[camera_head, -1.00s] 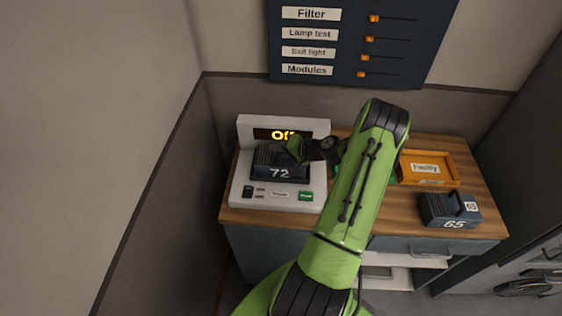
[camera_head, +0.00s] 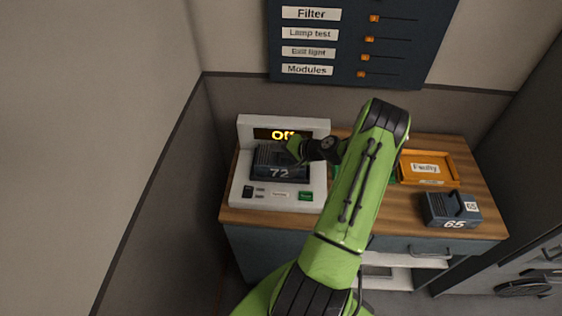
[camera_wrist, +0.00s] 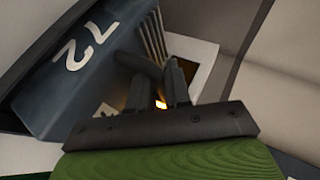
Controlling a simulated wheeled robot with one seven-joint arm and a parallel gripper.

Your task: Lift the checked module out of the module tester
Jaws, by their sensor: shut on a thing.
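The module tester (camera_head: 236,190) is a white box at the left end of the wooden counter, with a dark screen (camera_head: 262,134) partly hidden by my arm. Its lit yellow letters appear to read "Off". The dark blue module marked 72 (camera_head: 268,172) sits in the tester's bay. It also shows in the wrist view (camera_wrist: 60,85), with its ribbed side and dark handle (camera_wrist: 140,66). My gripper (camera_wrist: 160,85) is shut on the handle of module 72. In the head view my gripper (camera_head: 294,152) is at the module's upper right, and my arm hides part of the tester's right side.
Module 65 (camera_head: 440,212) stands on the counter (camera_head: 400,222) at the right. An orange tray (camera_head: 455,172) labelled "Faulty" lies behind it. A green thing beside my arm is mostly hidden. A dark slider panel (camera_head: 350,40) hangs on the wall above.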

